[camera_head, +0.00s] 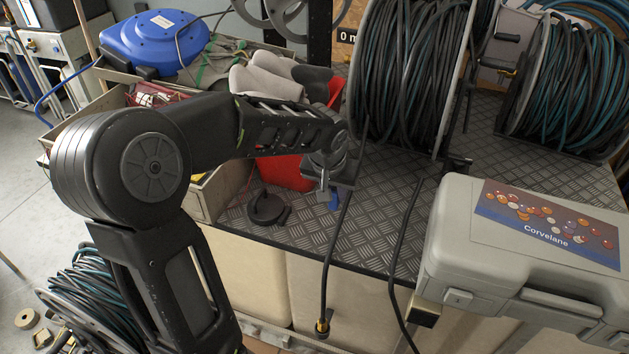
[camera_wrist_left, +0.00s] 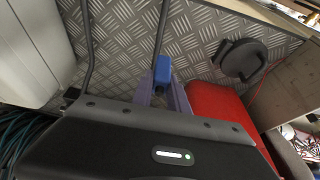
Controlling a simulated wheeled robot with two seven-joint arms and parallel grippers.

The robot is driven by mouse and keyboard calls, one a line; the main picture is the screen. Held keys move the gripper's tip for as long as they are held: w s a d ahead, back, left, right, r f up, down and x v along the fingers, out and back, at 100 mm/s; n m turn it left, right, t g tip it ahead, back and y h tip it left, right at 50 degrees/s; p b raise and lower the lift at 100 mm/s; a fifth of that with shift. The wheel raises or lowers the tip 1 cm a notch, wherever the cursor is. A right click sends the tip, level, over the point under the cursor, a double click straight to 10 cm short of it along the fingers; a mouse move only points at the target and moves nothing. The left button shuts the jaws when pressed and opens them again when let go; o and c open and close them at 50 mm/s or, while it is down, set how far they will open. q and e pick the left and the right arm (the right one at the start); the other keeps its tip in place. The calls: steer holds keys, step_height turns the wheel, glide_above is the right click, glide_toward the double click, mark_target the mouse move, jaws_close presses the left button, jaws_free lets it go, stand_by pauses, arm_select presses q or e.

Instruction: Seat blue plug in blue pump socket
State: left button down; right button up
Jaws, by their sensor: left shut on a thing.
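The blue plug (camera_wrist_left: 162,68) sits between the two fingertips of my left gripper (camera_wrist_left: 162,85) in the left wrist view, with a black cable running from it. In the head view my left gripper (camera_head: 328,186) is low over the tread-plate bench top, and a small part of the blue plug (camera_head: 334,201) shows below it. The gripper is shut on the plug. Whether the plug touches the bench cannot be told. A blue rounded housing (camera_head: 154,40) stands at the upper left; I cannot tell if it is the pump. No blue socket can be made out. My right gripper is not in view.
A black round holder (camera_head: 268,208) lies left of the gripper, beside a red container (camera_head: 285,172). A grey case (camera_head: 525,262) fills the right front. Large hose reels (camera_head: 408,75) stand behind. A black cable (camera_head: 405,230) crosses the bench edge. Bench surface between gripper and case is mostly clear.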

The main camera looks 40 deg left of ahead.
arm_select(q)
steer(key=w+d+f+m, duration=0.2)
steer(key=d, duration=0.6)
steer(key=w+d+f+m+h, duration=0.1)
steer(key=d+f, duration=0.1)
steer(key=d, duration=0.7)
steer(key=shift+w+f+m, duration=0.35)
steer(key=shift+w+m, duration=0.05)
